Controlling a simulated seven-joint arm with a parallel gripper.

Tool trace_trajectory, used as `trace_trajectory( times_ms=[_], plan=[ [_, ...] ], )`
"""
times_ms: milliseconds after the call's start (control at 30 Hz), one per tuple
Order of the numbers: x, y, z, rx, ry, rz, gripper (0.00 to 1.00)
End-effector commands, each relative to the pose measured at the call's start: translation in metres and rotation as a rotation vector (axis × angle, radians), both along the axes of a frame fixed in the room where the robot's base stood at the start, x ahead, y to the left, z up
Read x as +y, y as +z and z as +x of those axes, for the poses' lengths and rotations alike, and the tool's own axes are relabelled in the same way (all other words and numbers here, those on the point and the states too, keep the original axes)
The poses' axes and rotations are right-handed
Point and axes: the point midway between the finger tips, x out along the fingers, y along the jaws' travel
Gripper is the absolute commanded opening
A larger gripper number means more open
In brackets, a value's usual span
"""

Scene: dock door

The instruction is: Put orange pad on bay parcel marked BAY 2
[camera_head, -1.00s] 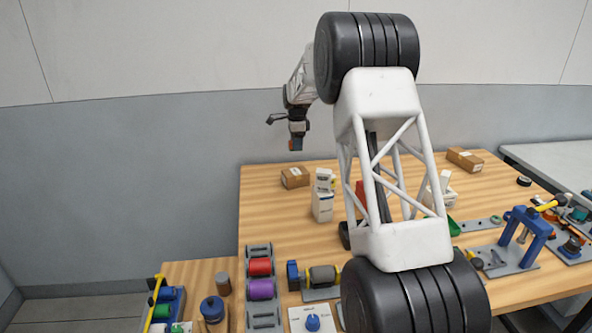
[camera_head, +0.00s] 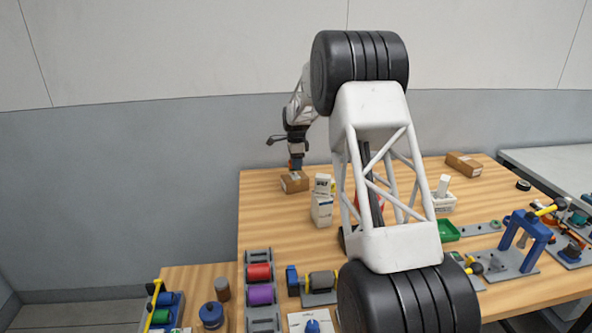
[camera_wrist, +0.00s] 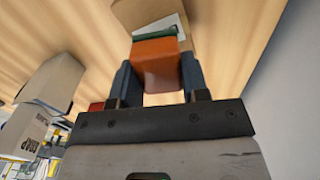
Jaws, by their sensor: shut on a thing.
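My gripper (camera_head: 296,165) is shut on the orange pad (camera_wrist: 157,64), which sits between the two blue-grey fingers in the wrist view. A dark green edge shows along the pad's far side. A brown cardboard parcel (camera_head: 294,182) with a white label lies on the table directly below my gripper. The parcel (camera_wrist: 128,14) also shows just beyond the pad in the wrist view, partly covered by it. I cannot tell whether pad and parcel touch. The parcel's marking is not readable. Another brown parcel (camera_head: 464,165) lies at the back right of the table.
White boxes (camera_head: 322,205) stand close to the right of the near parcel; they also show at left in the wrist view (camera_wrist: 48,85). A green tray (camera_head: 447,232) and a blue press frame (camera_head: 527,240) stand further right. The table's left edge is close to the parcel.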

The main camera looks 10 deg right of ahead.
Motion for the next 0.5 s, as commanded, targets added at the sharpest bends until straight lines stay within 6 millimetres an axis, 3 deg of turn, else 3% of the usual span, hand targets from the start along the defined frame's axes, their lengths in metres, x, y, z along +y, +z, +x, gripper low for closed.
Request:
trace_trajectory(
  times_ms=[233,500],
  plan=[
    [0.000,-0.026,0.000,0.001,0.000,0.000,0.19],
    [0.000,-0.031,0.000,0.000,0.000,0.000,0.19]
  ],
)
